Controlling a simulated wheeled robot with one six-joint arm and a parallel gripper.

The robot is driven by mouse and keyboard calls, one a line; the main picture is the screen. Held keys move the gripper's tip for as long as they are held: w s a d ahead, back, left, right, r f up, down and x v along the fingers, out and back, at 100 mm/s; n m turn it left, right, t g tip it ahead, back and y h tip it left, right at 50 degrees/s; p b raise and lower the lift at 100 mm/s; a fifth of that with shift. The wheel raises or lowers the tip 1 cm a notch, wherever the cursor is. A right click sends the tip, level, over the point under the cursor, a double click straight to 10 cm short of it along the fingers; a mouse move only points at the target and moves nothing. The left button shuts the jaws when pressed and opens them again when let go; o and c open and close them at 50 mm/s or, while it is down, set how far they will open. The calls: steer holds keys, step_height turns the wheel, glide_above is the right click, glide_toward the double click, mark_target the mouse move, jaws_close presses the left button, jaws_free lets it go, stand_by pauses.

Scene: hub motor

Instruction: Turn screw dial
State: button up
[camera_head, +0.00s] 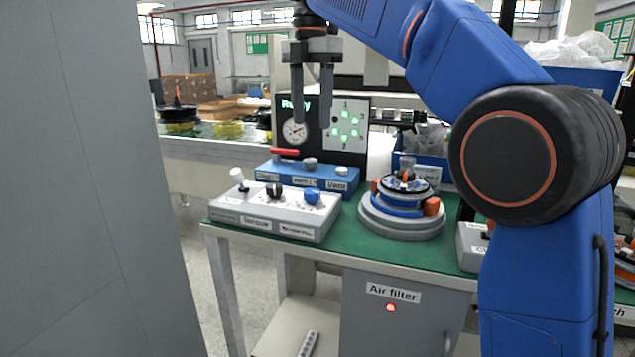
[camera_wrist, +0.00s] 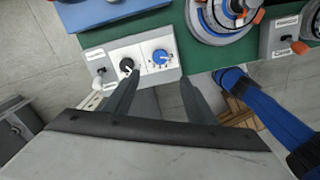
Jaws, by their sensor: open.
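A light grey control box (camera_head: 262,212) sits at the front left of the green bench top. It carries a white knob (camera_head: 237,175), a black dial (camera_head: 274,190) and a blue dial (camera_head: 312,196). The label on its front is too blurred to confirm which is the screw dial. In the wrist view the black dial (camera_wrist: 126,64) and the blue dial (camera_wrist: 160,57) show beyond the fingers. My gripper (camera_head: 312,124) is open and empty, pointing down, well above the bench. In the wrist view my gripper (camera_wrist: 158,82) has its fingers spread apart.
A blue box (camera_head: 330,180) with a red handle and knobs stands behind the grey box. A round fixture (camera_head: 402,220) with orange clamps stands to the right. A black panel (camera_head: 318,128) with a gauge and green lights rises behind. A small grey box (camera_head: 471,248) is at the right.

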mark_target(312, 191)
step_height(312, 191, down, 17)
steer(key=shift+f, duration=0.15)
stand_by(0.5)
steer(key=c, duration=1)
